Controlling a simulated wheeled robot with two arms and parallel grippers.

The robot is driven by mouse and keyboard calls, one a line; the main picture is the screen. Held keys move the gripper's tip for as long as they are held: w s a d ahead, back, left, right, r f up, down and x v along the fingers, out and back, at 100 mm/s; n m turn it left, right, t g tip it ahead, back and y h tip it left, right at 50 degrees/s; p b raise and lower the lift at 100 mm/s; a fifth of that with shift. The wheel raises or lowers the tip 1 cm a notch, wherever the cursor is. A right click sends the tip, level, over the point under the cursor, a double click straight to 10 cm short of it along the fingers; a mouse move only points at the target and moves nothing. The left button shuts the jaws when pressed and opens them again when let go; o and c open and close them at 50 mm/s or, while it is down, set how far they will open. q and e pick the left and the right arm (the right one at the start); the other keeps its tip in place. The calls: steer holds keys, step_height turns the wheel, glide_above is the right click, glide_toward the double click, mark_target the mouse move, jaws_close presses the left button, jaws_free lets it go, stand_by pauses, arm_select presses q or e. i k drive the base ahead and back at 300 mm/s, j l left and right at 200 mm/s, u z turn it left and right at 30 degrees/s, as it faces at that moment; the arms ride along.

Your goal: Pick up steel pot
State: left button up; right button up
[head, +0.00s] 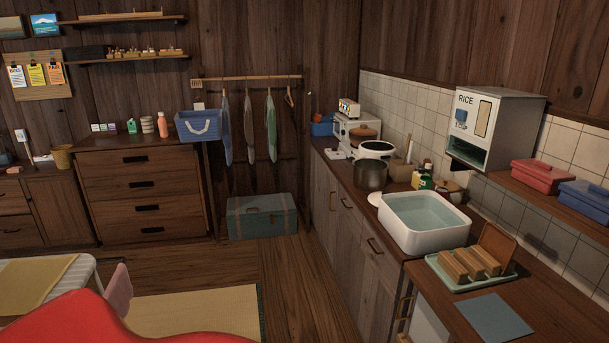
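A dark grey steel pot (370,177) stands upright on the wooden counter along the right wall. It is behind the white water-filled basin (426,243) and in front of a white round cooker (376,149). A brown-lidded pot (363,132) is farther back, by a white appliance. Neither of my grippers shows in the head view.
A white rice dispenser (495,128) stands right of the basin. A green tray (443,277) with wooden blocks sits nearer, beside a blue-grey mat (493,317). Bottles (426,178) stand right of the pot. The wooden floor (305,285) before the counter is clear.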

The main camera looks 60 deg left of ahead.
mark_target(369, 174)
steer(key=u, duration=1.5)
steer(key=i+j+u, duration=0.5)
steer(key=i, duration=0.5)
steer(key=i+u, duration=0.35)
steer(key=i, duration=0.55)
steer(key=i+j+z, duration=0.1)
steer(key=i+z, duration=0.35)
steer(key=i+j+z, duration=0.25)
steer(key=i+z, duration=0.15)
steer(key=i, duration=0.05)
